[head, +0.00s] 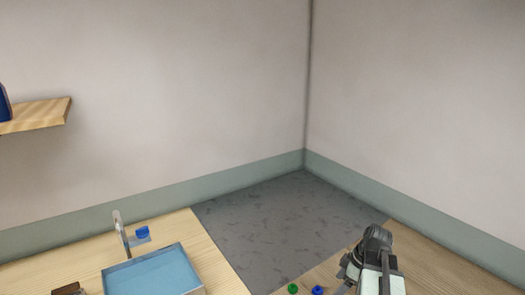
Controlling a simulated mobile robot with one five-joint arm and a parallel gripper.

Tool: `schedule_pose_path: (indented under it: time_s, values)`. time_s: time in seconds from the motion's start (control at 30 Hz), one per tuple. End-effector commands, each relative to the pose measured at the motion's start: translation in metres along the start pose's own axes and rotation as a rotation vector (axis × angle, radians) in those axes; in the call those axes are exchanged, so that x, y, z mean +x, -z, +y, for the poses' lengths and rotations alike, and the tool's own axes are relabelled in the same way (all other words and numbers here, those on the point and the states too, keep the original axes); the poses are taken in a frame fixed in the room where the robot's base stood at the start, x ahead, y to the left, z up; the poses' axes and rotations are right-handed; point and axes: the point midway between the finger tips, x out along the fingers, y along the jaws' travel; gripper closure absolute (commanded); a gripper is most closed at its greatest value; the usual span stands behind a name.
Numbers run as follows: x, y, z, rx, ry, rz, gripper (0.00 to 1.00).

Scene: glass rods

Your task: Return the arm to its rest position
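My arm (375,262), with a dark rounded joint and pale links, shows at the bottom right, over the right wooden surface. The fingertips of my gripper cannot be made out, so I cannot tell whether it is open or shut. A green-topped piece (293,288) and a blue-topped piece (317,290) stand just left of my arm at the bottom edge. Their lower parts are cut off. A clear upright piece (121,234) with a blue block (142,232) beside it is on the left table.
A blue-floored tray (155,272) sits on the left wooden table (215,250). A dark brown object (68,289) is at the bottom left. A wooden shelf (40,115) with a dark blue object (4,103) is on the left wall. Grey floor (285,220) lies open between the tables.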

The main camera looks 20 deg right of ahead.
Motion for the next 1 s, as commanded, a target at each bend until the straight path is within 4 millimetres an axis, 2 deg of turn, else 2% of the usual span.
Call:
schedule_pose_path:
  time_s: [0.03, 0.1, 0.2, 0.3, 0.4, 0.5, 0.57, 0.8, 1.0]
  values:
    - [0.018, 0.042, -0.016, -0.050, 0.029, -0.018, 0.22]
    - [0.038, 0.088, -0.038, -0.083, 0.059, -0.051, 0.22]
    - [0.061, 0.141, -0.072, -0.087, 0.085, -0.101, 0.22]
    - [0.079, 0.179, -0.105, -0.056, 0.092, -0.152, 0.22]
    - [0.092, 0.208, -0.135, 0.006, 0.081, -0.202, 0.22]
    - [0.101, 0.226, -0.161, 0.127, 0.046, -0.255, 0.22]
    - [0.103, 0.228, -0.168, 0.225, 0.015, -0.280, 0.22]
    - [0.097, 0.209, -0.160, 0.670, -0.121, -0.325, 0.22]
    - [0.096, 0.207, -0.158, 0.858, -0.160, -0.320, 0.22]
